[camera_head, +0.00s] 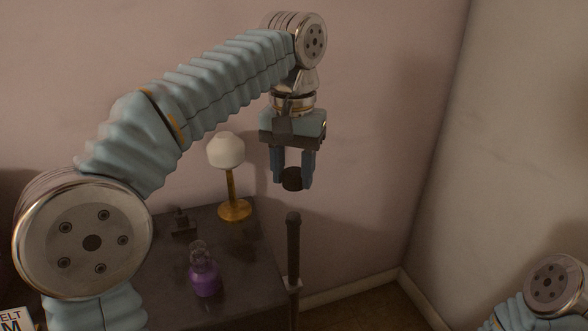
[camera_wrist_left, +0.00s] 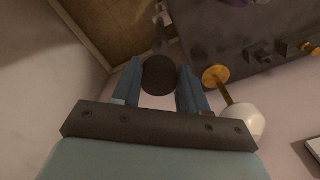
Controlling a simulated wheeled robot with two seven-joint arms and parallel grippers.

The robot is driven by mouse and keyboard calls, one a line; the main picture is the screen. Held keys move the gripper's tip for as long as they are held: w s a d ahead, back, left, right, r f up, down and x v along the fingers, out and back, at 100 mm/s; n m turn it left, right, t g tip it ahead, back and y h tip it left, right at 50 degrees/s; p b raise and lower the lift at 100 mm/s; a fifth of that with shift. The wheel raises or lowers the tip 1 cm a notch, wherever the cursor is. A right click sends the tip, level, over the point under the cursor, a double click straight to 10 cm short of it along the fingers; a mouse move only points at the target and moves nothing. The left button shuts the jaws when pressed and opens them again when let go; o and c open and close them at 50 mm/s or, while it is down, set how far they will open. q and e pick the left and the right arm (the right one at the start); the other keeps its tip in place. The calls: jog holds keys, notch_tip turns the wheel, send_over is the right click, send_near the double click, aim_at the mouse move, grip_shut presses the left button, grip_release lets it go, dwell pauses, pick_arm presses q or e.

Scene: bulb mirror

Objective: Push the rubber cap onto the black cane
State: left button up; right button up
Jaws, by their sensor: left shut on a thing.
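The black rubber cap (camera_head: 292,179) is held between the fingers of my left gripper (camera_head: 293,182), which is shut on it and points down. The cap also shows as a dark disc in the left wrist view (camera_wrist_left: 159,75), between the blue fingertips (camera_wrist_left: 158,88). The black cane (camera_head: 293,250) stands upright beside the table, its top end a little below the cap, with a visible gap between them in the head view. In the left wrist view the cap hides most of the cane. My right gripper is not in view; only part of that arm shows at the lower right.
A dark table (camera_head: 252,285) stands left of the cane, with a brass lamp with a white shade (camera_head: 226,151), a purple bottle (camera_head: 204,274) and a small dark object (camera_head: 182,222). Walls meet at the right; the space right of the cane is clear.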

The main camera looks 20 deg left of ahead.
aim_at(293, 217)
pick_arm(q)
jog(key=shift+f, duration=0.1)
jog(key=shift+f+b, duration=2.15)
jog(key=shift+f, duration=0.65)
jog(key=shift+p, duration=0.85)
jog(key=shift+f+b, duration=0.75)
jog(key=shift+f, duration=0.55)
jog(key=shift+r, duration=0.15)
jog(key=shift+r+p, duration=0.95)
jog(key=shift+p, duration=0.2)
jog(key=shift+a+p, duration=0.1)
jog(key=shift+p, duration=0.6)
